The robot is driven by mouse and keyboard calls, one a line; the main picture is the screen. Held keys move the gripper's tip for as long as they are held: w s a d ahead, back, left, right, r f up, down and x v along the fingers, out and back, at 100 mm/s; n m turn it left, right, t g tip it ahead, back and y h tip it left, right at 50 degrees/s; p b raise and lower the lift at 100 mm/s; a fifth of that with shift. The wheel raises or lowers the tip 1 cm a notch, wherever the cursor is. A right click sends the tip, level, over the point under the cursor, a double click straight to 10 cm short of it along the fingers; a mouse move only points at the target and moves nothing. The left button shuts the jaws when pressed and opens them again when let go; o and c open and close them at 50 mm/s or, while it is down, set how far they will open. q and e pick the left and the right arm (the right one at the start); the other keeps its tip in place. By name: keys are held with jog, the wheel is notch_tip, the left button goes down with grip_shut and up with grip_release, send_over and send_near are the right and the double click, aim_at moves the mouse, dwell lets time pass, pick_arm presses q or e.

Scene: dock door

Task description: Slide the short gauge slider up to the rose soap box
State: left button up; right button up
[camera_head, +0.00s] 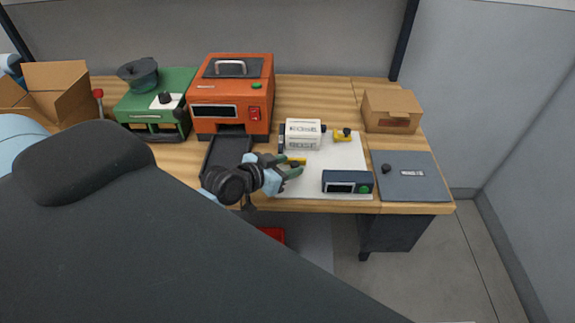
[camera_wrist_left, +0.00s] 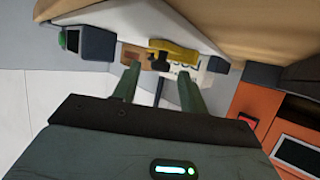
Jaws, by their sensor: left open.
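A white box with dark printing (camera_head: 302,136) stands on the white mat, and its lettering is too small to read. A yellow slider piece (camera_head: 297,160) lies just in front of the box, partly hidden by my left gripper. A second yellow piece with a dark knob (camera_head: 342,135) is right of the box. My left gripper (camera_head: 297,168) is open and empty, low over the mat's front left part. In the left wrist view, a yellow slider with a dark knob (camera_wrist_left: 176,54) shows beyond the open fingers (camera_wrist_left: 159,74), with the white box (camera_wrist_left: 188,67) behind it. I cannot tell which slider is short.
A dark blue device with a green button (camera_head: 347,182) stands at the mat's front right. An orange machine (camera_head: 232,98) stands left of the mat, with a dark tray before it. A cardboard box (camera_head: 392,111) and grey plate (camera_head: 420,184) are at right.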

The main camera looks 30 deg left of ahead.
pick_arm(q)
jog(key=shift+w+d+f, duration=0.15)
jog(key=shift+w, duration=0.2)
grip_shut()
